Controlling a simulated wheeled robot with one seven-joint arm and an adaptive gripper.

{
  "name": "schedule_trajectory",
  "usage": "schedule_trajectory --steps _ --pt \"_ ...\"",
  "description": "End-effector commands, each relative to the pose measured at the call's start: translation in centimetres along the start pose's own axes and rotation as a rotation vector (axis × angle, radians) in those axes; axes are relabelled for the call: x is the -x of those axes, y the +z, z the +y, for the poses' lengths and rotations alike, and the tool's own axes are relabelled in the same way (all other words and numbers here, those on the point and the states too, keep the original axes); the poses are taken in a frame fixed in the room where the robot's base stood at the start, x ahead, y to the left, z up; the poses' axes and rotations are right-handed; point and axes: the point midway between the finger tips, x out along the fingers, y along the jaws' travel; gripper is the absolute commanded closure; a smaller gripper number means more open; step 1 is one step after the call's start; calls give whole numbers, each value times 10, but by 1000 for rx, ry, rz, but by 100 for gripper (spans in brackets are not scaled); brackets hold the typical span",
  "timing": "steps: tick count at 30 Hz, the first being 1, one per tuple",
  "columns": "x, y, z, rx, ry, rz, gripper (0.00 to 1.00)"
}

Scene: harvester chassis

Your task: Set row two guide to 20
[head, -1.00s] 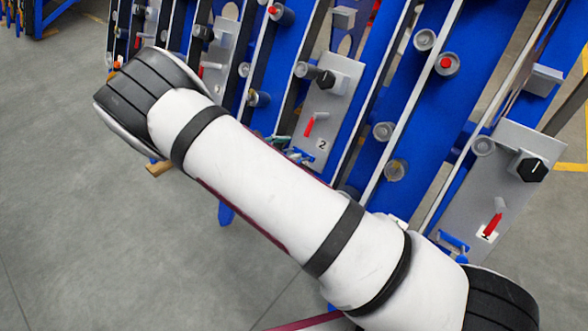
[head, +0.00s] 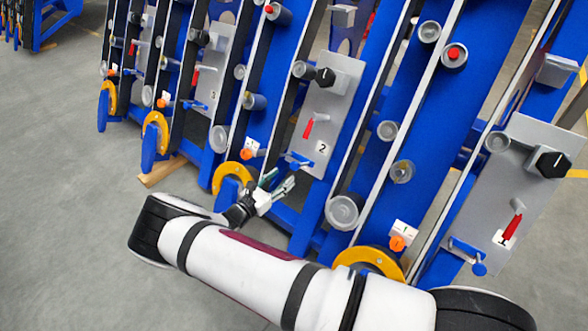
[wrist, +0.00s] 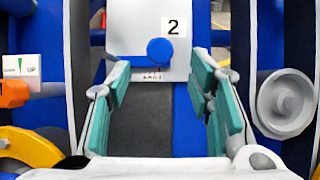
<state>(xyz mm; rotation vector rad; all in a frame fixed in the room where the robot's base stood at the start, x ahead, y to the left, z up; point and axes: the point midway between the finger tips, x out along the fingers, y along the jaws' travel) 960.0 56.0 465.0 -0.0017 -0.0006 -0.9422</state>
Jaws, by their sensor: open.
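The row two plate (head: 340,95) is grey and carries a "2" label, which also shows in the wrist view (wrist: 174,26). At its lower edge is a blue guide with a round knob (wrist: 160,51) and a bar to the left; it also shows in the head view (head: 299,160). A small scale label (wrist: 152,76) lies just below the knob, too small to read. My gripper (wrist: 160,72) is open, its teal fingers on either side of the knob in the picture, apparently short of it. In the head view my gripper (head: 278,187) is just below the plate.
The same plate has a red lever (head: 309,127) and a black knob (head: 325,77). A row one plate (head: 520,185) stands at right. Orange knobs with "UP" labels (wrist: 31,68), yellow rings (head: 233,172) and grey rollers (wrist: 286,101) flank the rows. Open floor (head: 70,180) lies at left.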

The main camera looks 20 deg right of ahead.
Motion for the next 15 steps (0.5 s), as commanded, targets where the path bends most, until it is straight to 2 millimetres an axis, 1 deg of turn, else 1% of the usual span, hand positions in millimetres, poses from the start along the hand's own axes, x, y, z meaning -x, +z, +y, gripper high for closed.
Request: schedule_trajectory --steps 1,6,9,15 --pt "-12 -2 -1 0 -3 0 53" --pt "-42 -2 0 -1 -2 0 53" --pt "-57 -2 0 -2 -2 1 53" --pt "-72 -1 0 -2 -1 1 53"
